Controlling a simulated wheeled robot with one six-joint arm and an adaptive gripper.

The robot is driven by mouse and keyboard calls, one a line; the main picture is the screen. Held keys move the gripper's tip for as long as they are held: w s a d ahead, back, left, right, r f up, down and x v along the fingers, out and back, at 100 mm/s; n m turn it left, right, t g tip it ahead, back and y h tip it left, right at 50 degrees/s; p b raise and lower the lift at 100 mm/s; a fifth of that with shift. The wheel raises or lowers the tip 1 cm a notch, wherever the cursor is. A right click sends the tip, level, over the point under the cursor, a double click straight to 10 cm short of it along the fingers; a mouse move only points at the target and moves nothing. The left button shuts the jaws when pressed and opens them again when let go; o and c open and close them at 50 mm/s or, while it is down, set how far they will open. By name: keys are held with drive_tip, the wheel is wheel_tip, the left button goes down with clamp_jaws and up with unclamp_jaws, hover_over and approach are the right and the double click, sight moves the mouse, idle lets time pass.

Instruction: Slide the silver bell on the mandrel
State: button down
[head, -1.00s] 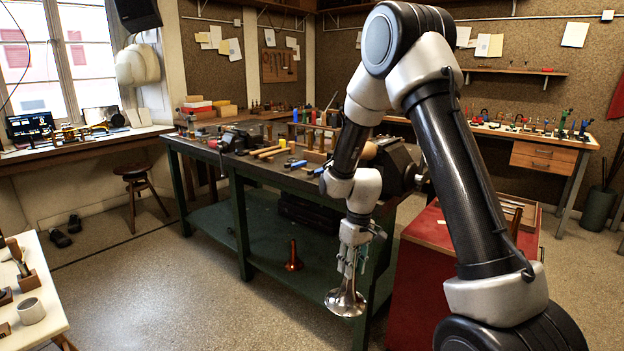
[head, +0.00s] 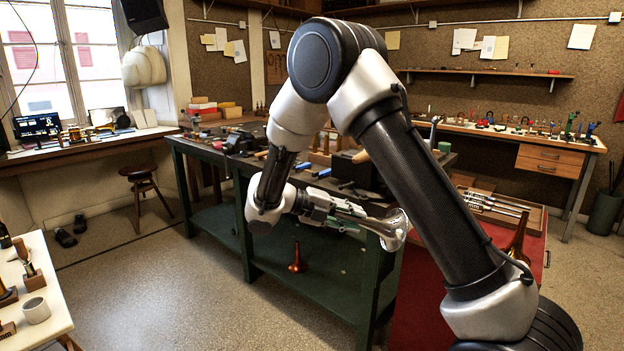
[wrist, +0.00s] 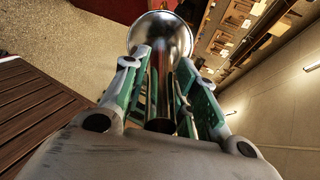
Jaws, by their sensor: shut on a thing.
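The silver bell (head: 394,230) is in my gripper (head: 345,215) in front of the green bench's right end. It lies nearly level, its flare to the right and slightly down. In the wrist view the silver bell (wrist: 162,36) points away from me, its narrow tube between the two green-lined fingers of my gripper (wrist: 163,75), which are shut on it. I cannot clearly make out the mandrel; my arm and the bell cover part of the bench end, where a dark block (head: 358,168) shows.
The green bench (head: 222,160) carries several tools. At right a red cabinet top (head: 535,255) holds a tray of rods (head: 490,203) and a brass bell (head: 518,240). A copper-coloured bell (head: 297,260) stands on the bench's lower shelf. Open floor (head: 170,270) lies at front left.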

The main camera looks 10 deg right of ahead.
drive_tip(key=w+a+r+n+t+h, duration=0.1)
drive_tip(key=w+a+r+n+t, duration=0.2)
drive_tip(key=a+r+n+t, duration=0.4)
drive_tip(key=a+r+t, duration=0.3)
drive_tip(key=t, duration=0.1)
drive_tip(key=shift+w+r+n+t, duration=0.15)
drive_tip(key=shift+r+n+t, duration=0.15)
drive_tip(key=shift+r+n, duration=0.1)
drive_tip(key=shift+x, duration=2.25)
drive_tip(key=shift+w, duration=0.1)
drive_tip(key=shift+x, duration=2)
